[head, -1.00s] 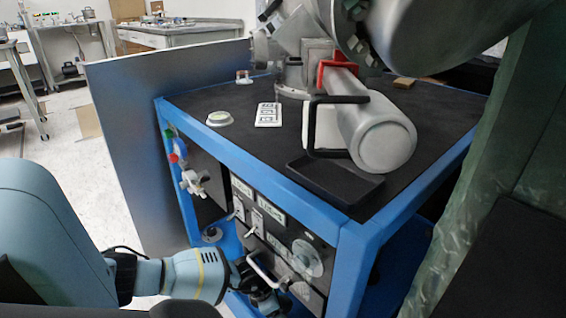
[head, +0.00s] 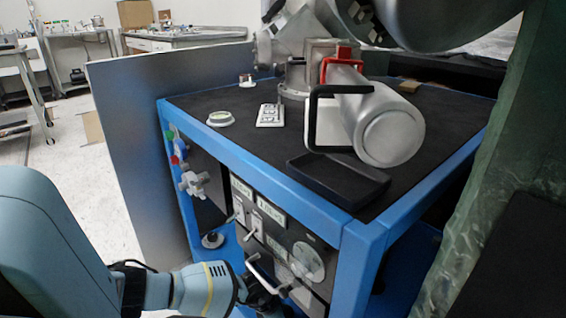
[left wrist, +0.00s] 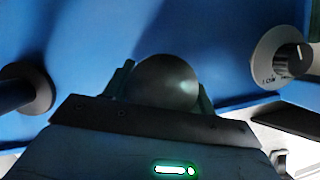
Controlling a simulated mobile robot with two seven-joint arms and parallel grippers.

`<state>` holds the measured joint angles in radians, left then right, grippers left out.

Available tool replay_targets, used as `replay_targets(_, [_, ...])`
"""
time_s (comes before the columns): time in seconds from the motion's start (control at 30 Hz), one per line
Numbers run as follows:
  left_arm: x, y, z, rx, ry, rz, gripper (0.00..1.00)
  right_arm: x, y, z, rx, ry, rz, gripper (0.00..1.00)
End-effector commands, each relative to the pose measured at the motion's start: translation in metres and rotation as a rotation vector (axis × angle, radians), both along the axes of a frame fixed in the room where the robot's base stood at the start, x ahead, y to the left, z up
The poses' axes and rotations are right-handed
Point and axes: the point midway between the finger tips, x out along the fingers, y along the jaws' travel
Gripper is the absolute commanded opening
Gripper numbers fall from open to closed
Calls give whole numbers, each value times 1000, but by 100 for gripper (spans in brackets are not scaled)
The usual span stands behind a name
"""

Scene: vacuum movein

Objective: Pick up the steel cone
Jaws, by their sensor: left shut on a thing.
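The steel cone (left wrist: 167,80) shows in the left wrist view as a smooth, dark, rounded metal piece between the two fingers. My left gripper (left wrist: 164,92) is shut on it, with a finger at each side. Below and behind it is a blue surface. In the head view my left gripper (head: 268,298) is low at the front of the blue-framed cart, beside the panel's handle. The cone cannot be made out there. My right gripper is not in view.
The blue-framed cart (head: 270,167) has a front panel with switches, a gauge (head: 308,260) and a metal handle (head: 262,272) close to my left gripper. In the left wrist view, a knob (left wrist: 283,58) stands at right and a dark post (left wrist: 20,92) at left.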

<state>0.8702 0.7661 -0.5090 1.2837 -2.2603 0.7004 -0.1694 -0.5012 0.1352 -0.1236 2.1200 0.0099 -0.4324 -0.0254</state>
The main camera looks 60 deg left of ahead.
Motion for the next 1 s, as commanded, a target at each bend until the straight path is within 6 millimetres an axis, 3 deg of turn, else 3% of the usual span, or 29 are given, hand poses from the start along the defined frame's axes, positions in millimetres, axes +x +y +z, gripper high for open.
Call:
replay_targets(0.27, [0, 0, 7, 0, -1, -1, 31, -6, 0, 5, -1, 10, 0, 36])
replay_targets(0.53, [2, 1, 43, 1, -5, 0, 31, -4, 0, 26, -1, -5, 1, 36])
replay_targets(1.0, [-105, 4, 49, 1, 0, 0, 31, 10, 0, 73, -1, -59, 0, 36])
